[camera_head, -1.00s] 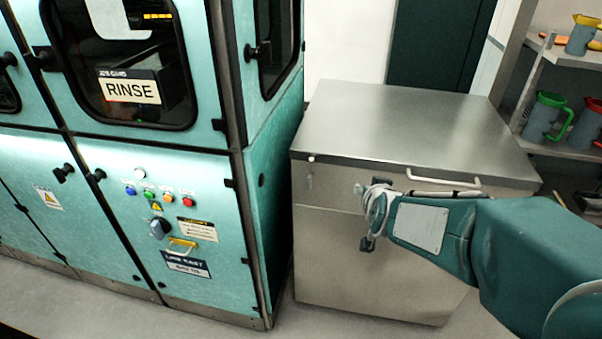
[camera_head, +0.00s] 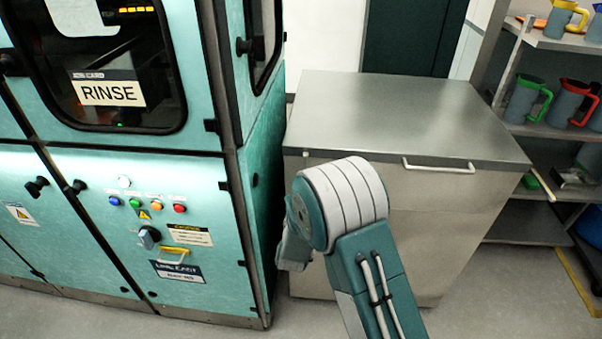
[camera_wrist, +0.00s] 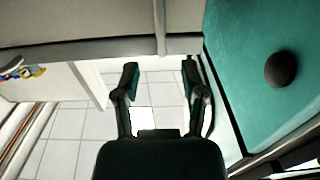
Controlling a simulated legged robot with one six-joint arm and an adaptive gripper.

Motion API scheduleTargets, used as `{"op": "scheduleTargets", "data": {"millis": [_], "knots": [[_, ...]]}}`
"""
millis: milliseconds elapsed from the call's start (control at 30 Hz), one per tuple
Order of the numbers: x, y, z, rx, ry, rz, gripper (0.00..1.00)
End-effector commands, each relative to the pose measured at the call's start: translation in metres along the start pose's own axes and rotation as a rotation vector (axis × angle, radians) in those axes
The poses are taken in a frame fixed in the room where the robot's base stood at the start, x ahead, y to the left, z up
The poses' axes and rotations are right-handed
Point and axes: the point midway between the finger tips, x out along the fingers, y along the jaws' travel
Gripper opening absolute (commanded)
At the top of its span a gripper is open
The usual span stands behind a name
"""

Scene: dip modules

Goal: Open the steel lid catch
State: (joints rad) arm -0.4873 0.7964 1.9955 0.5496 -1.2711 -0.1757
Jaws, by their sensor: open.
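The steel chest (camera_head: 470,220) stands right of the teal machine, its flat lid (camera_head: 410,110) down. A bar handle (camera_head: 438,165) runs along the lid's front edge. A small pale round fitting (camera_head: 305,154) shows near the front left corner; I cannot tell if it belongs to the catch. No catch is clearly visible, and my arm covers part of the chest's front. My gripper (camera_wrist: 160,82) is open and empty in the wrist view, with floor tiles between and beyond its fingers. Its fingers are not clearly visible in the head view.
The teal machine (camera_head: 110,190) with buttons and a RINSE window is close on the left. A shelf (camera_head: 545,130) with jugs stands at the right. In the wrist view, a teal panel with a dark round knob (camera_wrist: 283,69) is right of my gripper.

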Motion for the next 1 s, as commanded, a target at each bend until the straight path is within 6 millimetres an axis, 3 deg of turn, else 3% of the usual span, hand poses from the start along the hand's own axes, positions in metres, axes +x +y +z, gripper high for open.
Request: {"op": "scheduleTargets", "data": {"millis": [300, 500, 900, 933, 1000], "knots": [[0.058, -0.003, 0.001, -0.003, 0.001, 0.002, 0.54], [0.086, -0.003, 0.001, -0.003, 0.000, -0.001, 0.54], [0.097, -0.003, 0.000, -0.003, -0.001, -0.001, 0.54], [0.097, -0.003, 0.000, -0.004, -0.001, -0.001, 0.50], [0.097, -0.003, 0.000, -0.004, -0.001, -0.001, 0.19]]}}
